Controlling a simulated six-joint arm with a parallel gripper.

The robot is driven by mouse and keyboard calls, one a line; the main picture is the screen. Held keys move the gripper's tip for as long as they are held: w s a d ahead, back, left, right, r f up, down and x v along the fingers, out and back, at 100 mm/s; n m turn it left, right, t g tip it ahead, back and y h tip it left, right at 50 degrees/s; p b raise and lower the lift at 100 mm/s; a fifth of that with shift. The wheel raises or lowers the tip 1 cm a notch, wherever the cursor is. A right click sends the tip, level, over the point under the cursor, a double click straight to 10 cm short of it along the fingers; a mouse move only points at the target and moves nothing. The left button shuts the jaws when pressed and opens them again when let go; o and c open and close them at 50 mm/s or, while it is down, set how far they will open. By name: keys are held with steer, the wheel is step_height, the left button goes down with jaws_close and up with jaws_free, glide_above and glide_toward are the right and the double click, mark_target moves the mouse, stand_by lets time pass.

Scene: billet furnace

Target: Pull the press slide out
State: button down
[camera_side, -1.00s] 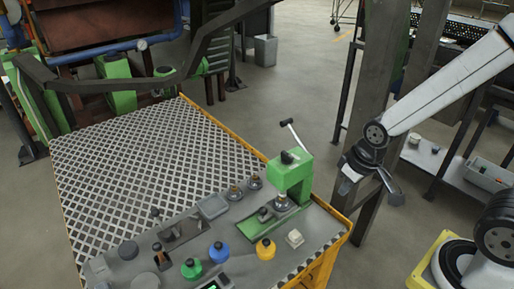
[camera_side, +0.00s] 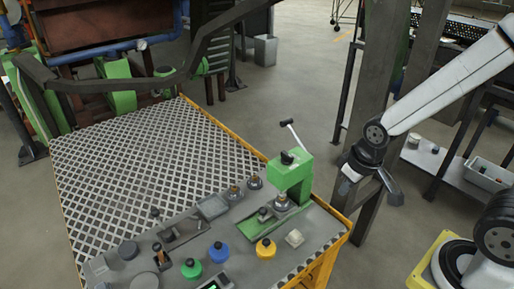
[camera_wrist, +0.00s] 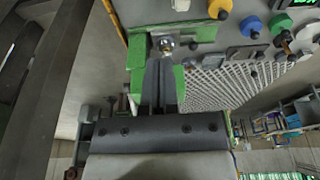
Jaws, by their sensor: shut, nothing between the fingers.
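The green press (camera_side: 291,178) stands upright at the right end of the bench, with a black knob on top and a lever behind it. Its slide (camera_side: 262,215), a small knobbed piece, lies in the green base to the left of the press column. In the wrist view, the green press base (camera_wrist: 205,33) is at the top, with a round metallic part (camera_wrist: 167,44) beyond my fingertips. My gripper (camera_side: 369,190) is off the right edge of the bench, apart from the press. Its dark fingers (camera_wrist: 160,62) are together and empty. They partly hide the press in the wrist view.
The bench (camera_side: 130,165) has a perforated plate and a yellow edge. A dark post (camera_side: 369,90) stands behind my gripper.

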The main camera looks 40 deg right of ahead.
steer(key=shift+c, duration=2.2)
jaws_free()
steer(key=shift+r, duration=0.15)
steer(key=shift+o, duration=0.5)
steer(key=shift+r, duration=0.2)
steer(key=shift+w+v, duration=0.5)
steer(key=shift+v, duration=1.7)
steer(key=w+a+m+g+h, duration=0.15)
steer(key=w+a, duration=0.35)
steer(key=w, duration=0.5)
steer(key=w+a+m+g+h, duration=0.15)
steer(key=w+a, duration=0.25)
steer(key=w, duration=0.6)
step_height(320, 180, down, 17)
steer(key=shift+n+y, duration=0.4)
steer(key=shift+a, duration=0.1)
